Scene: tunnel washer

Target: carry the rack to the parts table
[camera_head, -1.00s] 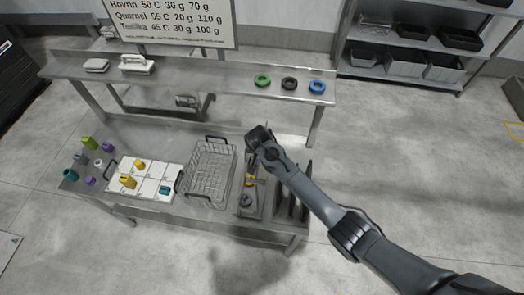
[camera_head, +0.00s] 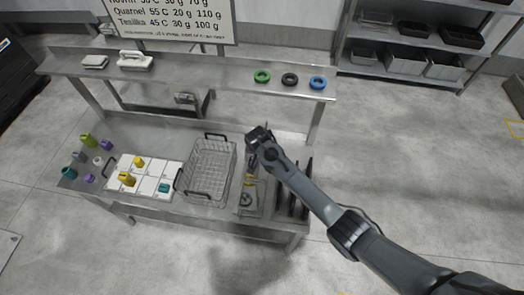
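The rack is a wire basket (camera_head: 208,168) with dark handles at its far and near ends. It stands on the steel table (camera_head: 120,128), right of a white tray, and looks empty. My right gripper (camera_head: 252,164) is over the table just right of the basket, apart from its right side as far as I can see. Its fingers are mostly hidden behind its own wrist, so I cannot tell whether it is open or shut. My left gripper is not in view. I cannot tell which table is the parts table.
A white gridded tray (camera_head: 148,184) holds yellow and teal parts. Several small coloured parts (camera_head: 88,141) lie at the table's left end. Dark upright plates (camera_head: 305,172) stand at the right end. A raised shelf (camera_head: 215,74) behind holds green, black and blue rings.

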